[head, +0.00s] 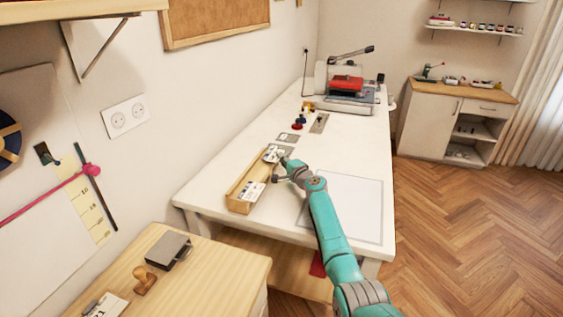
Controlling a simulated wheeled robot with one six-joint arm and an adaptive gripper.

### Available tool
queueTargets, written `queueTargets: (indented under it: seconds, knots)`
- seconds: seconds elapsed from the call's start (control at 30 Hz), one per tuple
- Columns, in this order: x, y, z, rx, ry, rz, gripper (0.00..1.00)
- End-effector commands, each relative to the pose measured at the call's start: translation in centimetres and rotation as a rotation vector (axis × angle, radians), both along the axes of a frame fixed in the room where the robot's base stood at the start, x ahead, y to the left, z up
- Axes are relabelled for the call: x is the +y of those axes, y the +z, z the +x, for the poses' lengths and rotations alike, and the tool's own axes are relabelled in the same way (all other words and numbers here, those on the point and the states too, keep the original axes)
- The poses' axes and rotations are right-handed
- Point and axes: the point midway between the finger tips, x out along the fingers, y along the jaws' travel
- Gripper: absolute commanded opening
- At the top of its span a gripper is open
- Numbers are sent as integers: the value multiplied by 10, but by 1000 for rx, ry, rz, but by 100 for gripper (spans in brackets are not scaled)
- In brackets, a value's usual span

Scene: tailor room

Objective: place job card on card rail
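A long wooden rail (236,192), which looks like the card rail, lies along the left side of the white table. A white card with dark print (254,191) sits at its near end. Another small white card-like piece (271,154) shows at the far end of the rail, right by my gripper. My gripper (277,166) is low over the table at the rail's far right side. It is too small to tell whether the fingers are open or hold this piece. Which piece is the job card is unclear.
The white table (215,176) has a pale square mat (357,208) under my arm. Grey plates (289,137), small coloured objects (299,121) and a heat press (348,90) stand farther back. A wooden cabinet (212,270) with a stamp (145,281) is at front left.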

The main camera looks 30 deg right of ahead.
Motion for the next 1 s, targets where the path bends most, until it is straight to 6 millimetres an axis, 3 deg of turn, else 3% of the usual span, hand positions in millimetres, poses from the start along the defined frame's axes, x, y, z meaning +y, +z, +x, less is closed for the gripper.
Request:
queueTargets:
  seconds: [0.13, 0.53, 0.67, 1.0]
  knots:
    - [0, -11, 0, 0, -1, 0, 0]
    - [0, -15, 0, 0, -1, -1, 0]
    - [0, -14, 0, -1, -1, -1, 31]
    - [0, -13, 0, -1, -1, -1, 31]
